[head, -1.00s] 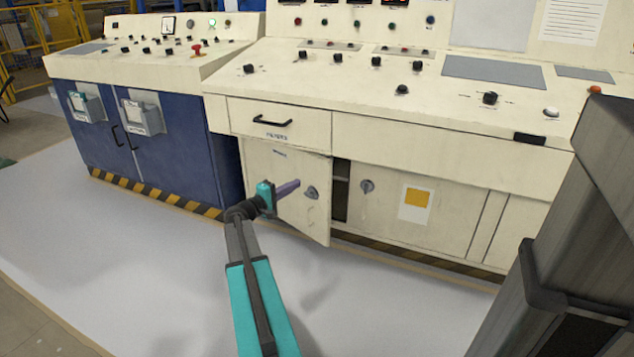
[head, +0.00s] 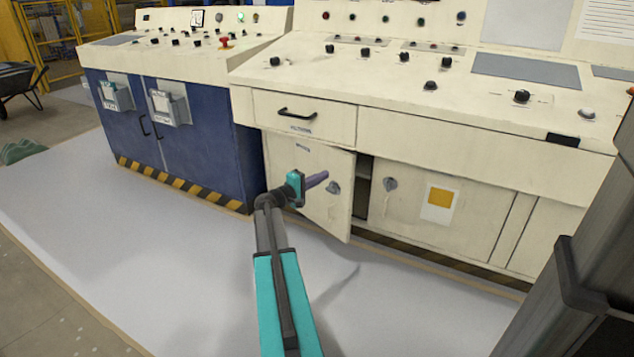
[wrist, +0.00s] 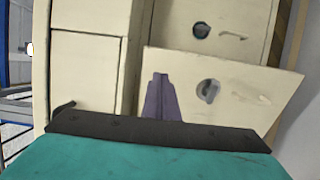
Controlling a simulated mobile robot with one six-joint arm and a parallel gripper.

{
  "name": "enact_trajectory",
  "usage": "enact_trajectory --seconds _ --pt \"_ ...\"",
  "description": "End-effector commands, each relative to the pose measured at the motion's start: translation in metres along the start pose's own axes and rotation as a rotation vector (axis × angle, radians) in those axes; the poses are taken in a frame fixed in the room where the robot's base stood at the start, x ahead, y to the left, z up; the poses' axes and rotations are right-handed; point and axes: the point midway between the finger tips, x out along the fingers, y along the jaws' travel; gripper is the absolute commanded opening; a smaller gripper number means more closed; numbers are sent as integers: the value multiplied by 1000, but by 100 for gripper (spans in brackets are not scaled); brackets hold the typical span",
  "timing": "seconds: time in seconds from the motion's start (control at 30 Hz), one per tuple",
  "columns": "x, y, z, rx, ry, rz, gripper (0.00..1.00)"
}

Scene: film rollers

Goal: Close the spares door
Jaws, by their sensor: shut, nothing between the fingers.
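The spares door (head: 322,212) is a cream panel under the drawer of the cream console. It stands partly open, its right edge swung out toward me, with a dark gap on its right. It has a grey latch (head: 334,188), which also shows in the wrist view (wrist: 208,91). My gripper (head: 318,179) is shut and empty, its purple fingers in front of the door's outer face, left of the latch. In the wrist view the fingers (wrist: 160,98) overlap the door (wrist: 255,95); I cannot tell whether they touch it.
The drawer (head: 304,118) above the door is shut and has a black handle. A fixed-looking cream panel with a yellow label (head: 440,200) is to the right. A blue cabinet (head: 190,150) stands to the left. The pale floor (head: 130,235) in front is clear.

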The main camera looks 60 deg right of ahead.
Motion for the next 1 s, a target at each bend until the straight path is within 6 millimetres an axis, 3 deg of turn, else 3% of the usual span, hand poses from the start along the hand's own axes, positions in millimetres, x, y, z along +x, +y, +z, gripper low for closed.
enact_trajectory --seconds 0.6,1.0 --pt "87 -2 0 1 -1 1 0" --pt "100 0 0 0 1 0 0"
